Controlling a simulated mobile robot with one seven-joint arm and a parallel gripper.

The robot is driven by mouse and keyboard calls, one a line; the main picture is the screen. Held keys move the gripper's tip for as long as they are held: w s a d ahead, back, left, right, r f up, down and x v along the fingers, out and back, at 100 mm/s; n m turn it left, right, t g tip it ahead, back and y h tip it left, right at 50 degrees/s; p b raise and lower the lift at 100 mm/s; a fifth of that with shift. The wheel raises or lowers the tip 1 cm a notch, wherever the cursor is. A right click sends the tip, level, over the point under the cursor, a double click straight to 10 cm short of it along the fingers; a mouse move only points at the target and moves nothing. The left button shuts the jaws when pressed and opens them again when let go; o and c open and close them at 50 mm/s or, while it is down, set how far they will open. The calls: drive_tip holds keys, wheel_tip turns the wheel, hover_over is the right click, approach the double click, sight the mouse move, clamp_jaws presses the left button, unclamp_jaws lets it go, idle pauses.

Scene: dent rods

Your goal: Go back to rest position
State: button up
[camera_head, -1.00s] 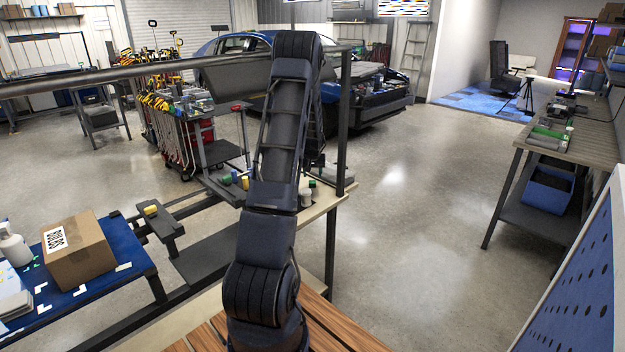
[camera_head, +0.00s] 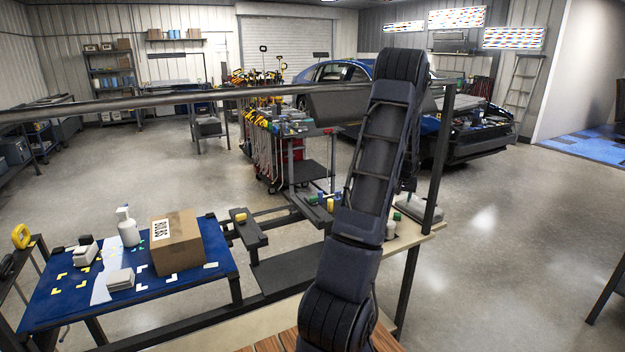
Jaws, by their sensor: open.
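My arm rises from the bottom of the head view, a little right of the middle, and bends at its elbow near the top. Its far part drops behind the upper link and is mostly hidden. I cannot make out my gripper or its fingers, nor anything held. The tool cart (camera_head: 297,150) with hanging rods stands behind the arm to the left. The blue car (camera_head: 335,73) is at the back, partly covered by my arm and a dark rail.
A dark rail (camera_head: 180,98) crosses left of my arm and meets an upright post (camera_head: 442,150) on the right. The blue table (camera_head: 60,305) holds a cardboard box (camera_head: 177,242) and a white spray bottle (camera_head: 128,228). The floor at right (camera_head: 510,240) is clear.

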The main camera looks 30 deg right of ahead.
drive_tip(key=shift+a, duration=0.1)
drive_tip(key=s+a+r+n+y, duration=0.1)
drive_tip(key=s+a+r, duration=0.3)
drive_tip(key=a, duration=1.1)
drive_tip(key=s+a+r+y, duration=0.15)
drive_tip(key=a+r, duration=0.55)
drive_tip(key=a, duration=0.8)
drive_tip(key=s+a+r+n+y, duration=0.1)
drive_tip(key=s+a+r, duration=0.3)
drive_tip(key=a, duration=1.1)
drive_tip(key=s+a+r+n, duration=0.3)
drive_tip(key=s+a+r, duration=0.2)
drive_tip(key=a, duration=0.3)
drive_tip(key=s+a+r+n+t, duration=0.1)
drive_tip(key=s+a+r+n, duration=0.3)
drive_tip(key=a, duration=0.3)
drive_tip(key=shift+s+a+r, duration=0.35)
drive_tip(key=shift+s, duration=0.55)
